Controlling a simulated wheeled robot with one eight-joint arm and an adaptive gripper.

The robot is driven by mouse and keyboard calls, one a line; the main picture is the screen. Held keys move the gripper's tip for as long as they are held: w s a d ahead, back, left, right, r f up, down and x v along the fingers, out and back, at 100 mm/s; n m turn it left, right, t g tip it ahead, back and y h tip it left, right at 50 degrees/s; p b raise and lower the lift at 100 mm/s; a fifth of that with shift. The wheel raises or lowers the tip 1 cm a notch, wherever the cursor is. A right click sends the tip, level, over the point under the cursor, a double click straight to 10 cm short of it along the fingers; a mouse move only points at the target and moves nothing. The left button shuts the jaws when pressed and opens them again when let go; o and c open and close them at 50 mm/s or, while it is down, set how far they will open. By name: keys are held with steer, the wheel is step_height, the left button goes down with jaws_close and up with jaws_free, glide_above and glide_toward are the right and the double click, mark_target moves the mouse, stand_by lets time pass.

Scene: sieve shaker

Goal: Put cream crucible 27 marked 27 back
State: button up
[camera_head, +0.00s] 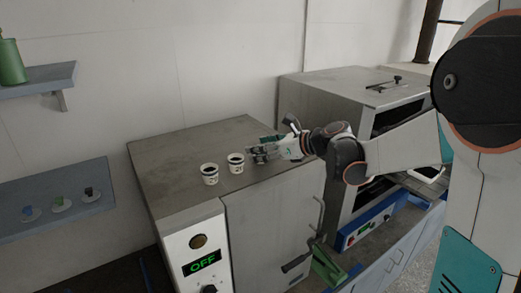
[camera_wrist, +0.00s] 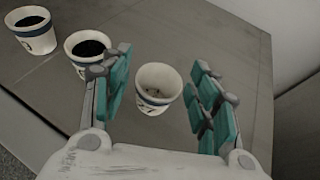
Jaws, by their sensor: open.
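A cream crucible (camera_wrist: 158,88) with a dark blue band stands upright on the grey cabinet top (camera_wrist: 225,45). Its inside looks empty and pale, and the mark on its side, partly visible, looks like 27. My gripper (camera_wrist: 160,72) is open, with one teal-padded finger on each side of this crucible and visible gaps between. In the head view my gripper (camera_head: 260,154) is low over the cabinet top (camera_head: 185,145) and hides most or all of that crucible.
Two similar cups with dark contents, a nearer one (camera_head: 210,174) and another (camera_head: 236,163), stand left of my gripper. A steel oven (camera_head: 345,100) stands to the right. Wall shelves (camera_head: 60,205) are at left. The cabinet top behind the cups is clear.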

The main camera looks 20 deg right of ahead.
steer(key=b+v, duration=0.1)
steer(key=v, duration=1)
steer(key=shift+s+d, duration=0.15)
steer(key=shift+s, duration=0.1)
